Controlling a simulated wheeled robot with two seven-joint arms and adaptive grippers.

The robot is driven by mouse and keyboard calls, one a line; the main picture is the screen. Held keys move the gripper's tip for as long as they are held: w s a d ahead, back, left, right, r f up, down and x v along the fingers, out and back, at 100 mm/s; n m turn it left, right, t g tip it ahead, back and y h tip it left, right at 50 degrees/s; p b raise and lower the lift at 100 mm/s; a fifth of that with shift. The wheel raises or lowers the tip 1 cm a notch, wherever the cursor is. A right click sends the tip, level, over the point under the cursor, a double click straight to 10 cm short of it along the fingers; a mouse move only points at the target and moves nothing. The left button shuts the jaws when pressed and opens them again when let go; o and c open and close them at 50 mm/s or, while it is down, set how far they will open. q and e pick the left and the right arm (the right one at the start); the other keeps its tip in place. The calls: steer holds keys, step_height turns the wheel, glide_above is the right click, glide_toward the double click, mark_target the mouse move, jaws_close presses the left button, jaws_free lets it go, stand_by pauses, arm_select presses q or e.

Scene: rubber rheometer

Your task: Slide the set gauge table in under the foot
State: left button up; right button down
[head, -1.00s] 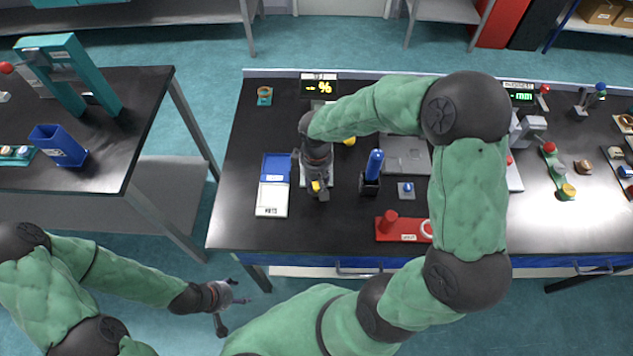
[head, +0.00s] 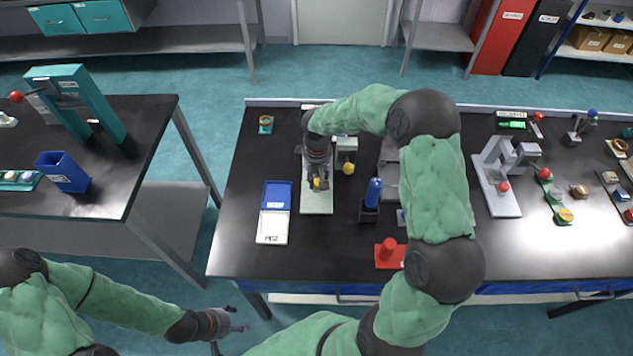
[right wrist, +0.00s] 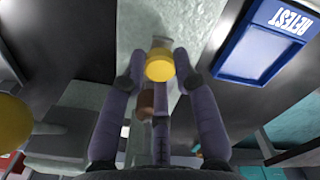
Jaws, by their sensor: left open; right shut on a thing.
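The pale grey-green base plate (head: 317,204) stands on the black bench in the head view, with my right gripper (head: 318,185) over it. My right gripper is shut on a part with a yellow knob (head: 316,184). In the right wrist view the yellow round top (right wrist: 160,65) sits between the fingers, with the pale plate (right wrist: 140,20) beyond. The gauge table cannot be clearly told apart, and the foot is hidden by my arm and gripper. My left gripper (head: 238,328) is open and empty, in front of the bench.
The blue and white RETEST tray (head: 274,226) lies close left of the plate. A block with a yellow ball (head: 348,168) and a blue-handled tool in a black holder (head: 371,200) stand to the right. A red stand (head: 388,256) is at the front. A grey gauge (head: 500,185) stands further right.

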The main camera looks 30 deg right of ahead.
steer(key=shift+d, duration=0.15)
steer(key=c, duration=1.3)
jaws_free()
steer(key=o, duration=0.4)
steer(key=shift+d, duration=0.1)
steer(key=shift+c, duration=0.2)
